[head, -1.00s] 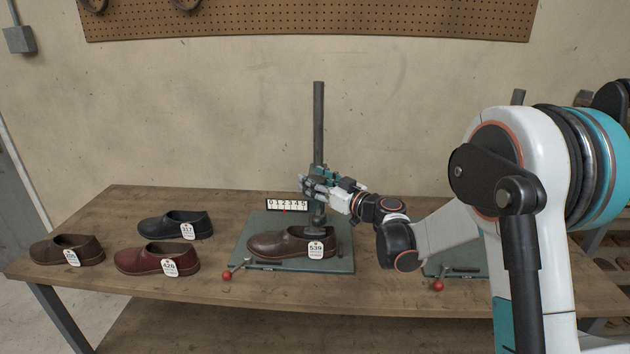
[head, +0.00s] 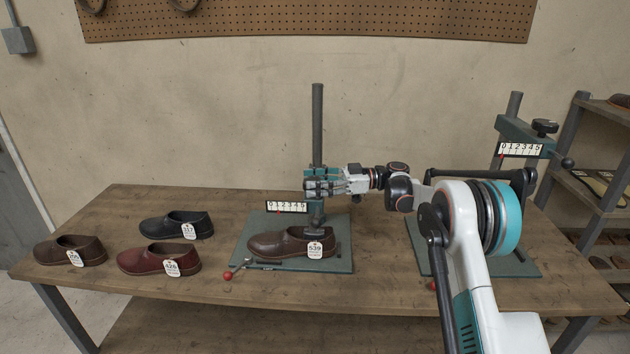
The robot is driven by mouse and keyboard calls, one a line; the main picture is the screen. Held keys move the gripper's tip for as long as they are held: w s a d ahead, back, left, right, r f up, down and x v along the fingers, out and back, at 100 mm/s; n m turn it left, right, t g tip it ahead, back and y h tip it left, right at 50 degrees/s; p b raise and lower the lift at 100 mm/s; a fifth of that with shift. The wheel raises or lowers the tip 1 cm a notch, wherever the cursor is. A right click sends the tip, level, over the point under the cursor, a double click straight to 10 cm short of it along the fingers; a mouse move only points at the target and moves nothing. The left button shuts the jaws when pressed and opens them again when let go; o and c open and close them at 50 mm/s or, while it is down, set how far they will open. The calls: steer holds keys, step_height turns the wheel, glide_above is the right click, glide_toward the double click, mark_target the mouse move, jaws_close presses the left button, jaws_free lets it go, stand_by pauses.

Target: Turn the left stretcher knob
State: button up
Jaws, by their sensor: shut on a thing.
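The left stretcher stands on a green base plate (head: 345,262) with a grey post (head: 318,125) and a teal head. A brown shoe (head: 275,243) with a white tag sits under its head. A white scale (head: 286,207) numbered 0 to 5 sticks out to the left of the head. My gripper (head: 318,187) reaches in from the right at the top of the head, just in front of the post. It is shut on the left stretcher knob, which its fingers hide.
The right stretcher (head: 525,136) shows a black knob and scale beyond my arm. Three loose shoes, brown (head: 70,250), red (head: 158,258) and black (head: 175,225), lie on the left of the bench (head: 190,300). A red-tipped lever (head: 228,276) projects at the plate's front.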

steer(key=shift+n+g+h+p, duration=0.45)
steer(key=shift+n+g, duration=0.65)
steer(key=shift+g, duration=0.5)
steer(key=shift+a+n+g+h, duration=0.1)
steer(key=shift+n+g+h, duration=0.15)
steer(key=shift+n+g, duration=0.25)
steer(key=o, duration=1.1)
step_height(320, 180, up, 10)
